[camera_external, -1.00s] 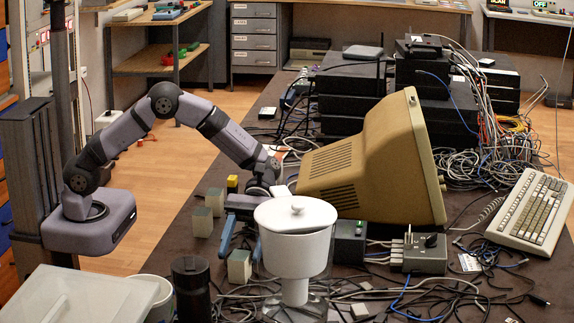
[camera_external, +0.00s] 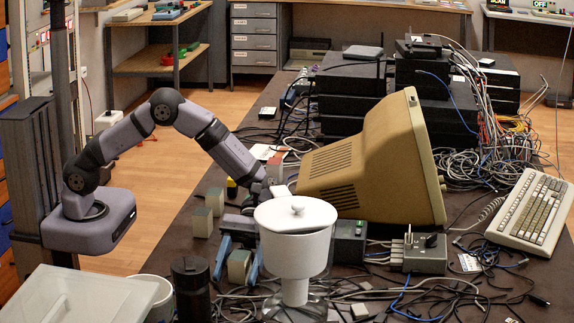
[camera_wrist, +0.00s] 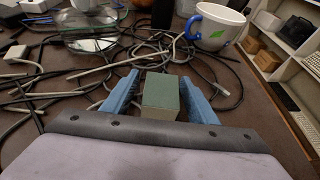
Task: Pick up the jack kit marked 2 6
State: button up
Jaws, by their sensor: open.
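A small pale block with a green top (camera_external: 239,266), one of several alike, stands on the dark table; it also shows in the wrist view (camera_wrist: 160,94). No marking is readable on it, so I cannot tell if it is the jack kit marked 2 6. My gripper (camera_external: 238,272) is open, with one blue finger on each side of this block. In the wrist view, my gripper (camera_wrist: 160,82) has a gap on both sides of the block, the wider one on the left. Two similar blocks stand farther left, a front one (camera_external: 202,222) and a back one (camera_external: 214,201).
A white lidded vessel (camera_external: 295,240) stands close to the right of my gripper. A black cylinder (camera_external: 191,288) and a translucent bin (camera_external: 75,297) are at the front left. Loose cables cover the table front. A beige monitor (camera_external: 375,165) stands behind.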

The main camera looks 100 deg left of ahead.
jog(key=shift+d+f, duration=0.25)
jog(key=shift+d, duration=0.3)
jog(key=c, duration=1.2)
jog(key=shift+r, duration=0.2)
notch_tip(320, 180, up, 10)
jog(key=shift+f+p, duration=0.1)
jog(key=shift+p, duration=0.2)
